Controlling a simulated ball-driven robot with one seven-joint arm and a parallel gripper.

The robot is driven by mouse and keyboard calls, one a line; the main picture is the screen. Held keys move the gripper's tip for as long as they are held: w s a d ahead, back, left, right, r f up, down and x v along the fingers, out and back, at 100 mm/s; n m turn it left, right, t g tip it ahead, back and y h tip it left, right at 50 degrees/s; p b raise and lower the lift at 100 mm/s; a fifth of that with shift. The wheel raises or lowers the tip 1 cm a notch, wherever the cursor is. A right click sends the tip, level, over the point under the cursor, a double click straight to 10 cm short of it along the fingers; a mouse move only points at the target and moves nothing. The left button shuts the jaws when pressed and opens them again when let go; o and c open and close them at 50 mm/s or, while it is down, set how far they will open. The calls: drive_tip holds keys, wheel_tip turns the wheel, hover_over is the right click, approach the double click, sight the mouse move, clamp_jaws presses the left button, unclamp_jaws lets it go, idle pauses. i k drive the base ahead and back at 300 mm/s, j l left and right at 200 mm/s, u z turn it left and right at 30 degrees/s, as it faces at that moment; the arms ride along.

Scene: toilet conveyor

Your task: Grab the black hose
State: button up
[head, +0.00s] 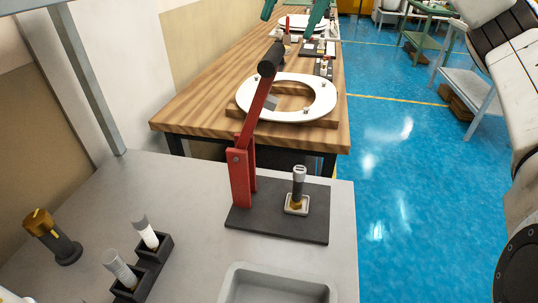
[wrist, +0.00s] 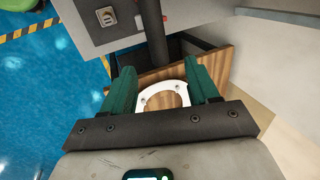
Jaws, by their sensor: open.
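I cannot tell for certain which thing is the black hose. A black cylinder (head: 271,56) sits at the upper end of a tilted red lever on the grey table. A dark upright rod also shows in the wrist view (wrist: 152,28), beyond the fingertips. My gripper (head: 292,20) is at the top of the head view, above the wooden table and beyond the black cylinder. Its green fingers are open and apart in the wrist view (wrist: 160,72). Nothing is between them; a white ring-shaped seat (wrist: 146,93) shows beyond the gap.
The wooden table (head: 192,110) bears a white seat ring (head: 244,97) on a wooden block. Blue floor (head: 400,190) is open at right.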

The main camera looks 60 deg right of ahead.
sight(299, 170)
drive_tip(key=k, duration=1.5)
